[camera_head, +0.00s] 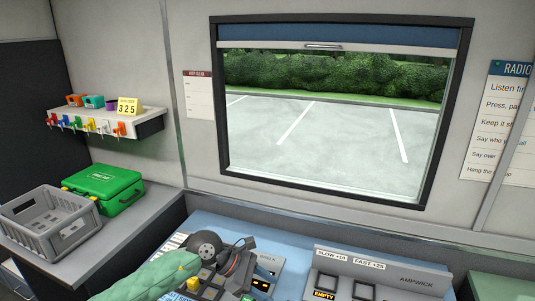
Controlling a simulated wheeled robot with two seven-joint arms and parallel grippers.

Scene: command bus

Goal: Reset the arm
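A padded green arm (152,278), which looks like my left arm, comes in from the bottom left and reaches over the blue console. A round grey-black part (205,245) and dark parts that look like my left gripper (238,262) are at its end, above the console's buttons. Its fingertips are too small and dark to read, and I cannot tell whether it touches the console. No held object can be made out. My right arm and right gripper are not in view.
A grey panel (398,274) labelled SLOW and FAST stands right of the dark parts. A grey crate (35,228) and a green case (104,187) are on the left counter. A wall shelf (140,127) with coloured hooks is above. A window (320,110) is behind.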

